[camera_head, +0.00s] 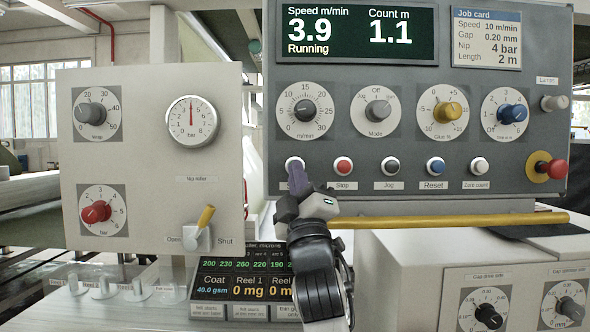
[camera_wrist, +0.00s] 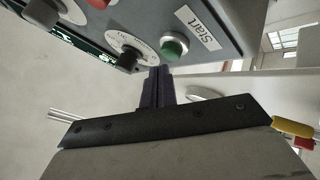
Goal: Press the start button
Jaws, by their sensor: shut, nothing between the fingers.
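The start button (camera_wrist: 173,48) is a green round button beside its "Start" label (camera_wrist: 198,28) in the wrist view. In the head view it is mostly hidden behind my fingers, with only a pale rim (camera_head: 292,160) showing. My gripper (camera_head: 297,178) is shut and empty, its dark purple fingers pointing at the panel. In the wrist view the closed fingertips (camera_wrist: 158,72) are just beside the green button; I cannot tell whether they touch it. The display (camera_head: 355,32) reads Running, speed 3.9 m/min and count 1.1 m.
The red Stop button (camera_head: 343,166) is close to the right of my fingers, followed by black, blue and white buttons. Dials, including the m/min dial (camera_head: 305,111), sit above. A yellow bar (camera_head: 450,221) runs below the panel. A red emergency knob (camera_head: 553,170) is at right.

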